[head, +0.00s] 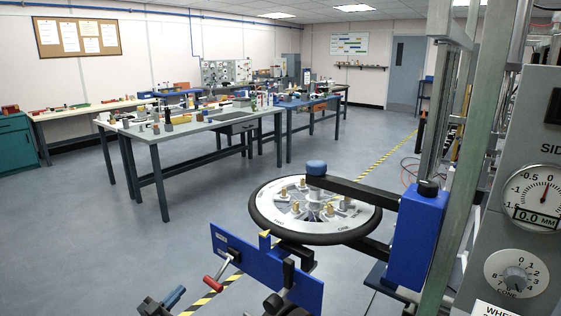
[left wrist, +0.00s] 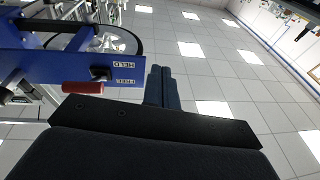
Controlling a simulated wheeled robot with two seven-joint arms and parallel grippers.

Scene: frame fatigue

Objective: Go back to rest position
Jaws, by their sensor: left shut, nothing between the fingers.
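My left gripper (head: 168,300) shows at the bottom of the head view, left of the red-gripped lever (head: 212,283) and apart from it. In the left wrist view its two dark blue fingers (left wrist: 161,88) lie together with nothing between them. The red grip (left wrist: 82,88) is beside the fingers there, not held. The lever sits at a blue plate (head: 262,272), which also shows in the left wrist view (left wrist: 40,62) with small labels on it. My right gripper is in neither view.
A black-rimmed wheel (head: 262,226) lies flat in a stand behind the blue plate. A grey panel (head: 530,190) with a dial and a knob stands at the right. Workbenches (head: 190,134) with tools stand farther back. Floor at the left (head: 80,240) is clear.

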